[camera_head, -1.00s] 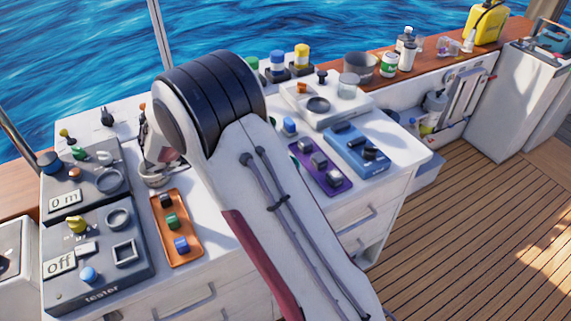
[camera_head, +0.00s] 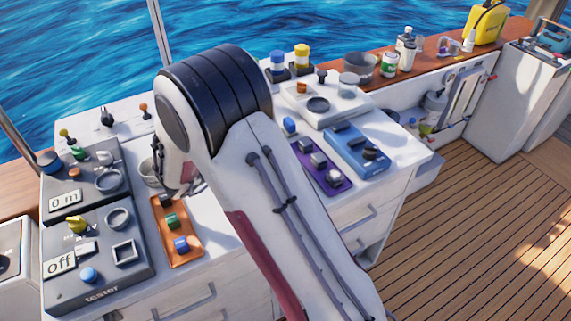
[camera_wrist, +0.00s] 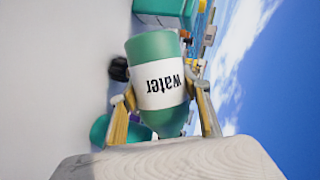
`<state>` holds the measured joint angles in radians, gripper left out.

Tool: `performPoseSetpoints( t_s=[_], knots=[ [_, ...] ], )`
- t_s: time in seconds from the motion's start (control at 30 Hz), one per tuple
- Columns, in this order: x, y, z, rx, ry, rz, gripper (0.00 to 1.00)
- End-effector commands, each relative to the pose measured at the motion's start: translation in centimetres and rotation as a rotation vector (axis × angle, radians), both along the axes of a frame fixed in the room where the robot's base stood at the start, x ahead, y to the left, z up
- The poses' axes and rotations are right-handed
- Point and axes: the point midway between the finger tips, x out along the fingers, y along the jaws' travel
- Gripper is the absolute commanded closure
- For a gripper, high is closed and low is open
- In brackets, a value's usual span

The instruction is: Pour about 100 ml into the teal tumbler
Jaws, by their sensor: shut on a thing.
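In the wrist view, a green bottle with a white label reading "water" (camera_wrist: 160,85) is between the fingers of my gripper (camera_wrist: 163,112), which is shut on it. The label reads upside down, and the horizon runs nearly along the bottle, so the bottle looks tipped far over. Its narrower end points to the picture's bottom. A teal rounded thing (camera_wrist: 103,130), probably the teal tumbler, shows partly at the left of that end. I cannot see whether liquid is flowing. In the head view, my arm hides the bottle and gripper, and I cannot make out the tumbler.
Grey tester panels (camera_head: 95,255) and an orange switch panel (camera_head: 178,250) are on the white counter left of my arm. A purple panel (camera_head: 320,168) and a blue panel (camera_head: 357,150) lie right of it. A grey bowl (camera_head: 149,172) is partly hidden behind my arm.

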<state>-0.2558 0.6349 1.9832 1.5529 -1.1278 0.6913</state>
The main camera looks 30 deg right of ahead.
Motion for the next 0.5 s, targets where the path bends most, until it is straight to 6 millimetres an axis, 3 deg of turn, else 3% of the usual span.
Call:
performPoseSetpoints(
  t_s=[0.17,0.5],
  knots=[
    [0.2,0.1,0.0,0.022,-0.084,0.001,0.84],
    [-0.3,-0.1,2.0,0.046,-0.174,0.0,0.84]
  ],
)
